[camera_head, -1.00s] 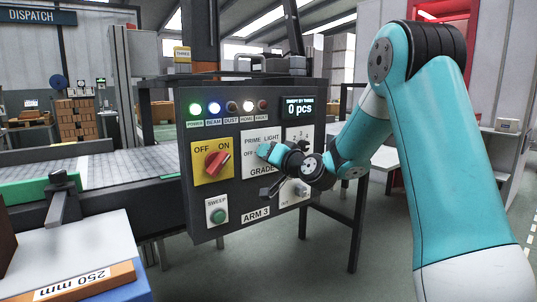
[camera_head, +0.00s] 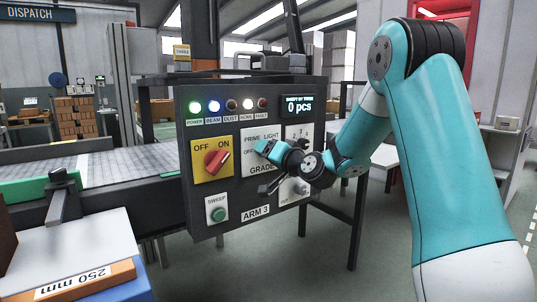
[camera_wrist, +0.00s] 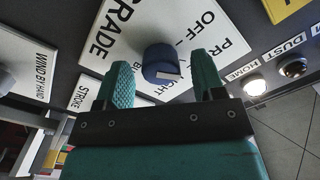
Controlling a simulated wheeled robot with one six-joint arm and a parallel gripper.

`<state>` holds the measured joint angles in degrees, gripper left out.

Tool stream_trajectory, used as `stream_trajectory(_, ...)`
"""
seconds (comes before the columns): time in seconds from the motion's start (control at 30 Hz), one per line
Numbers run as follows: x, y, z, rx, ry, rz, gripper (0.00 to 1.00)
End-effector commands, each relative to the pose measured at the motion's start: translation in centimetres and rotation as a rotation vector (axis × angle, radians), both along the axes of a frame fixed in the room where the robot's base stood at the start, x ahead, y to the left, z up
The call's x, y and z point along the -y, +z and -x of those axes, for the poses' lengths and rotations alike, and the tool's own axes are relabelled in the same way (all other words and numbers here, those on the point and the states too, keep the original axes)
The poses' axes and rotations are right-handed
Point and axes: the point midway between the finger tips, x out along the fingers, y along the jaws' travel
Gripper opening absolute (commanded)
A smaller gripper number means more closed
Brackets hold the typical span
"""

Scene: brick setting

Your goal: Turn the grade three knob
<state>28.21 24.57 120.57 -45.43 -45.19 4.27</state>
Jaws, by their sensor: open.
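The grade knob (camera_wrist: 160,62) is a round dark blue knob with a pale pointer mark on the white GRADE plate (camera_wrist: 112,30). In the wrist view it sits between the two teal fingers of my open gripper (camera_wrist: 161,78), with a gap visible on both sides. I cannot tell how deep the fingers reach around it. In the head view my gripper (camera_head: 265,167) is at the front of the ARM 3 panel (camera_head: 240,225), over the GRADE plate (camera_head: 252,168), and hides the knob. PRIME, LIGHT and OFF labels show around it.
The panel also has a red OFF/ON switch (camera_head: 216,161), a green SWEEP button (camera_head: 219,214), a row of lamps and a display (camera_head: 299,106) reading 0 pcs. A conveyor (camera_head: 125,168) runs at left. A STROKE plate (camera_wrist: 85,95) is near my fingers in the wrist view.

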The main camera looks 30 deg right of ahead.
Motion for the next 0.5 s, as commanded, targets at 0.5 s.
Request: stream_trajectory(0.5,0.5,-0.4,7.5,-0.001,-0.007,-0.001,0.63)
